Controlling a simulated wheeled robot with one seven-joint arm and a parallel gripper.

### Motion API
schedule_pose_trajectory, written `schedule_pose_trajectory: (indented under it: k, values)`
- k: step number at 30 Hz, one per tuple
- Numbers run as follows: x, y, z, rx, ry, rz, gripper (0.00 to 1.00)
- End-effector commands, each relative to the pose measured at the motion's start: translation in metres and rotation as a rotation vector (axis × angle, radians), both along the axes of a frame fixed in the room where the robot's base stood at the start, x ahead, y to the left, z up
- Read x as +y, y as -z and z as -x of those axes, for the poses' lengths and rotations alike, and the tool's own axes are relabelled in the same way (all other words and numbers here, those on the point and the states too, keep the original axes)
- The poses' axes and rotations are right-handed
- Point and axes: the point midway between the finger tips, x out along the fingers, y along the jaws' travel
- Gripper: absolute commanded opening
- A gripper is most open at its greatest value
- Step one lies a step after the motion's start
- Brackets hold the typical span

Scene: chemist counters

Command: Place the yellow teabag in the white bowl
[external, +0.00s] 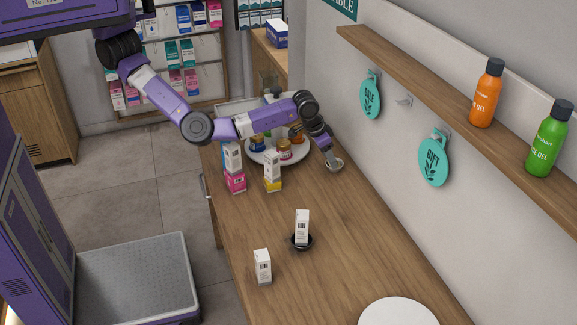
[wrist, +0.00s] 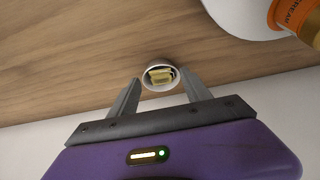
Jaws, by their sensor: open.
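The small white bowl (wrist: 161,88) stands on the wooden counter near the wall. The yellow teabag (wrist: 160,75) lies inside it in the wrist view. My gripper (wrist: 160,78) is open, with one finger on each side of the bowl's near edge, and nothing is held between the fingers. In the external view my gripper (external: 329,153) points down just above the bowl (external: 335,167). I cannot tell whether the fingertips touch the bowl. The teabag is too small to make out in the external view.
A round white tray (external: 257,156) with jars stands left of the bowl. Stacked boxes (external: 272,172), a white box on a dark dish (external: 302,225) and another white box (external: 262,266) stand nearer. A shelf (external: 430,85) overhangs along the wall. The counter's middle right is clear.

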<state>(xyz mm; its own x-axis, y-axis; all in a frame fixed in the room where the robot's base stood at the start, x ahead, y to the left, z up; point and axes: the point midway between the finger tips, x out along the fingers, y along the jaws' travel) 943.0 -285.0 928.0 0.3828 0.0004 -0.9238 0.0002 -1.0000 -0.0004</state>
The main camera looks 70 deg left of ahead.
Motion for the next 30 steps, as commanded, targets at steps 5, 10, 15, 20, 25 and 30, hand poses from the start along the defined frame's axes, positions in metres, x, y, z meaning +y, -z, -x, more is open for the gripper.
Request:
schedule_pose_trajectory:
  k: [5, 10, 15, 20, 25, 30]
  values:
    - [0.0, -0.014, 0.0, -0.001, 0.0, 0.0, 0.57]
    - [0.001, -0.038, 0.0, 0.0, 0.0, -0.001, 0.57]
    - [0.001, -0.06, 0.0, 0.0, 0.0, -0.001, 0.57]
    - [0.001, -0.072, 0.0, 0.0, 0.0, -0.001, 0.57]
    - [0.0, -0.07, 0.0, 0.0, 0.0, 0.0, 0.57]
    - [0.0, -0.07, 0.0, 0.0, 0.0, 0.0, 0.57]
